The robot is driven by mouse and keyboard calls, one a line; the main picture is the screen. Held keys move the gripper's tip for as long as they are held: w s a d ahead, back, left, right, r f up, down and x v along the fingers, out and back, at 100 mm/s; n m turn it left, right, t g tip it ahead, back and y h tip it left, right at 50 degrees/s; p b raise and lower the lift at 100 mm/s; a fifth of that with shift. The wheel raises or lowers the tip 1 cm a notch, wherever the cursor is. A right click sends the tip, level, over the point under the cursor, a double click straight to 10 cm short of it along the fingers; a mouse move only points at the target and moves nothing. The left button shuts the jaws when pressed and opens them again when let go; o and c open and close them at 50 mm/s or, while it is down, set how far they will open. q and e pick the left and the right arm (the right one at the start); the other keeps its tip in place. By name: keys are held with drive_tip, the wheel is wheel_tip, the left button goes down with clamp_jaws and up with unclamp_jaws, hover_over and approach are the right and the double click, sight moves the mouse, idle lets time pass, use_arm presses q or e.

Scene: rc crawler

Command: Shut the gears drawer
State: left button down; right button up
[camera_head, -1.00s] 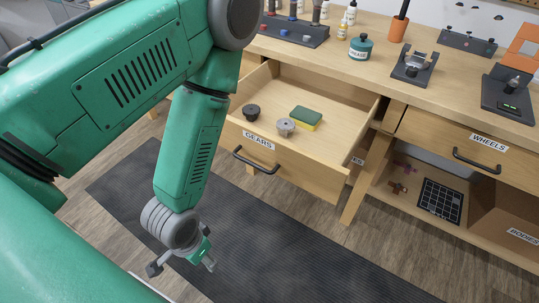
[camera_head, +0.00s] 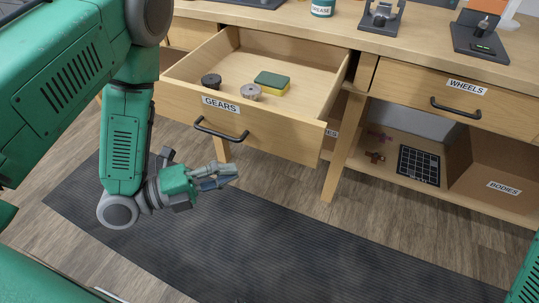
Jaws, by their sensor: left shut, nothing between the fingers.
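The gears drawer (camera_head: 270,130) is pulled out from the wooden workbench, and its inside shows. Its front carries a GEARS label (camera_head: 221,104) and a dark bar handle (camera_head: 221,130). A dark gear (camera_head: 211,81), a grey gear (camera_head: 250,91) and a green and yellow sponge (camera_head: 272,83) lie in it. My left gripper (camera_head: 228,176) is shut and empty, pointing right. In the picture it is below the drawer's handle, apart from it. My right gripper is not in view; only a bit of green arm shows at the lower right corner.
The wheels drawer (camera_head: 462,101) at the right is closed. Below it, an open shelf holds a black grid plate (camera_head: 419,166) and a BODIES box (camera_head: 500,175). A grease jar (camera_head: 322,8) and dark stands are on the benchtop. A dark mat (camera_head: 300,235) lies on the clear floor.

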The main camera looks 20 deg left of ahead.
sight(295, 143)
use_arm(q)
drive_tip(key=x, duration=0.4)
drive_tip(key=w+a+x, duration=0.1)
drive_tip(key=x, duration=0.3)
drive_tip(key=b+x, duration=0.1)
drive_tip(key=x, duration=0.3)
drive_tip(key=shift+w+a, duration=0.2)
drive_tip(key=shift+w, duration=0.65)
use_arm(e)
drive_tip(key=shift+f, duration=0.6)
